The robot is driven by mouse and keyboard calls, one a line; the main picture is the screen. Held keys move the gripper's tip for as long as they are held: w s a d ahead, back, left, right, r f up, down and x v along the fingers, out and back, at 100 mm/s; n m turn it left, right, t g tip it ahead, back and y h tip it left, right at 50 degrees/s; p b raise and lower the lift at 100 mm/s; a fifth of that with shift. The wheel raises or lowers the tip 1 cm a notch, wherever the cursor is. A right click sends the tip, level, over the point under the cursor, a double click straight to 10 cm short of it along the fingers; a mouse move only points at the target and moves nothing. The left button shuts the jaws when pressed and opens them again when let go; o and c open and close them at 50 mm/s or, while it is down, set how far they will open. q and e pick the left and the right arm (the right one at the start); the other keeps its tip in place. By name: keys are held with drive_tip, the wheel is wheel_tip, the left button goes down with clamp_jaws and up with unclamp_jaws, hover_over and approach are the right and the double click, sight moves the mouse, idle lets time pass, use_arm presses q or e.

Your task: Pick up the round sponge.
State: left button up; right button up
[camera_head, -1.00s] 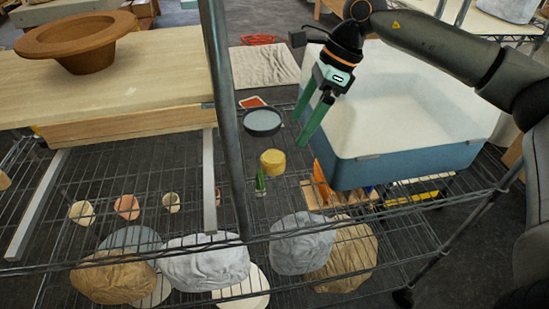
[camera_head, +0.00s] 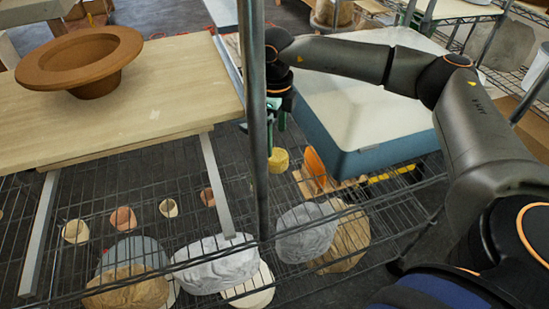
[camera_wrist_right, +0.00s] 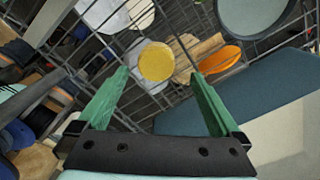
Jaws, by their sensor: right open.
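The round yellow sponge (camera_head: 278,160) rests on the wire shelf between the wooden table and the blue-white tub. In the right wrist view the sponge (camera_wrist_right: 156,62) lies beyond my fingertips, between their lines and not touching them. My right gripper (camera_wrist_right: 158,80) is open and empty, its green fingers spread. In the head view the right gripper (camera_head: 278,118) is above the sponge and partly hidden by the shelf post. My left gripper is not in view.
The tub (camera_head: 375,160) stands just right of the sponge. An orange piece (camera_head: 315,163) is close by. A metal post (camera_head: 258,130) stands left of my gripper. A brown bowl (camera_head: 85,60) sits on the wooden table (camera_head: 160,90). Wrapped bundles (camera_head: 306,230) are in front.

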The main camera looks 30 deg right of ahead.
sight(275, 154)
drive_tip(key=shift+f, duration=0.85)
drive_tip(key=f, duration=0.4)
drive_tip(key=shift+s+a+f+p, duration=0.1)
drive_tip(key=shift+s+a+p, duration=0.15)
drive_tip(key=shift+p, duration=0.15)
drive_tip(key=shift+f, duration=0.65)
drive_tip(key=shift+c, duration=0.4)
